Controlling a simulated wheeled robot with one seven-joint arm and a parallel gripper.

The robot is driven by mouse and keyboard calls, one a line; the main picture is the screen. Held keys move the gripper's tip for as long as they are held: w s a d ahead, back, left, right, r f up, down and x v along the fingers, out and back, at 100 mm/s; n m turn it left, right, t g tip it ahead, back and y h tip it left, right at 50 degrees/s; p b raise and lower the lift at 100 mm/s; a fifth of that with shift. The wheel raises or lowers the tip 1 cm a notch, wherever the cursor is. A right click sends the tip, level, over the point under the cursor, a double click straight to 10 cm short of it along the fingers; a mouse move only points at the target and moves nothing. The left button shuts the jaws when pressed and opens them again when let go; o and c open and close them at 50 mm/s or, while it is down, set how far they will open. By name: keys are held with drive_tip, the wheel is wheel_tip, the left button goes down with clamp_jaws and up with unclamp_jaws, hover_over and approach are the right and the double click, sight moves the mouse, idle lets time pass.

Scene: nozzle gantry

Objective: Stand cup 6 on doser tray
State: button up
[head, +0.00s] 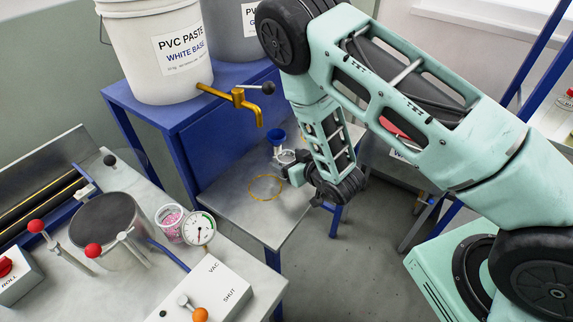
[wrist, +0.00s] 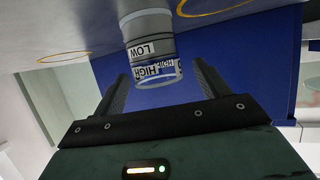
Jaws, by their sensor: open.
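In the wrist view, a grey, partly clear cup (wrist: 148,42) with LOW and HIGH labels stands on a grey surface, which shows inverted at the top. I cannot read a cup number. My gripper (wrist: 161,80) is open, one finger on each side of the cup's near end, with visible gaps to it. The arm partly hides that spot. I cannot tell which part is the doser tray.
A yellow ring (head: 266,201) marks the small grey table (head: 225,205). A blue stand (head: 185,108) holds a white paste bucket (head: 150,55) with a brass tap (head: 240,99). A cup of pink material (head: 170,222) and a gauge (head: 199,229) are on the left bench.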

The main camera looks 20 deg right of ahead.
sight(281, 155)
drive_tip(key=shift+p+x, duration=0.35)
drive_tip(key=shift+x, duration=1.5)
drive_tip(key=shift+w+d+r, duration=0.1)
drive_tip(key=shift+d+r, duration=0.05)
drive_tip(key=c, duration=1.2)
